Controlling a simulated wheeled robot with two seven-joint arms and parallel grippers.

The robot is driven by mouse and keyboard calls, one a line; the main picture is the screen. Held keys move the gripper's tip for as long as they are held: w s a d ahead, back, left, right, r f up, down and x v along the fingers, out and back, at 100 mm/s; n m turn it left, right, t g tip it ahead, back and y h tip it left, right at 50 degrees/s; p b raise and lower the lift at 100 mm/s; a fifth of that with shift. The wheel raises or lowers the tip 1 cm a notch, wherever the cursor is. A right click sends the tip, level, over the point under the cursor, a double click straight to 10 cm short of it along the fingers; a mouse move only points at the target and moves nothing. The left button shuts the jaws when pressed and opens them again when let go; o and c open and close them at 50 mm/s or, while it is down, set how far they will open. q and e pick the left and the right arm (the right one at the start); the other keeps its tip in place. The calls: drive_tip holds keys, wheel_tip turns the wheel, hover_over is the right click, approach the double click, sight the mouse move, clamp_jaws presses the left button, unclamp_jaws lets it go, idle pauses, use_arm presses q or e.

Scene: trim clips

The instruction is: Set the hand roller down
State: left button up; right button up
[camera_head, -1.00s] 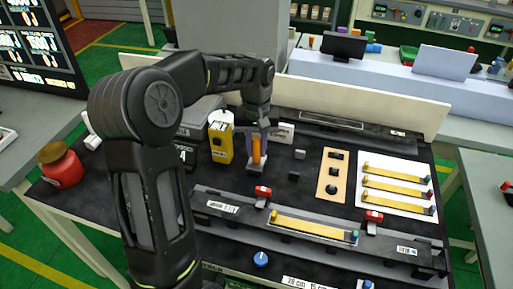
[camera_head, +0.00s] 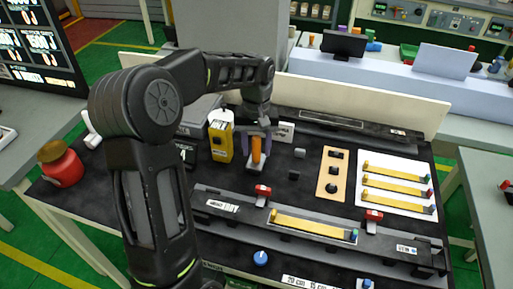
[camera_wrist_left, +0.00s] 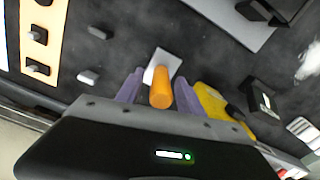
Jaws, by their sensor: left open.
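The hand roller (camera_head: 256,150) has an orange handle and stands upright on a pale base on the black work mat. My left gripper (camera_head: 256,146) is open, with its purple fingers on either side of the handle and a gap to it. In the left wrist view the orange handle of the roller (camera_wrist_left: 161,93) sits between the spread fingers of the left gripper (camera_wrist_left: 158,88), with a light grey plate beneath it. My right gripper is not in view.
A yellow device (camera_head: 220,138) stands close to the left of the roller. A grey rail fixture (camera_head: 380,238) with a yellow strip (camera_head: 308,227) lies in front. A tan block (camera_head: 333,175) and a white sheet with several yellow strips (camera_head: 396,187) lie to the right.

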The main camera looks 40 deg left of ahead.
use_arm(q)
drive_tip(key=shift+r, duration=0.7)
wheel_tip(320, 180, up, 7)
drive_tip(key=shift+w+b, duration=0.1)
drive_tip(key=shift+b, duration=0.4)
wheel_tip(320, 180, up, 4)
drive_tip(key=shift+r+p, duration=0.1)
drive_tip(key=shift+p, duration=1.1)
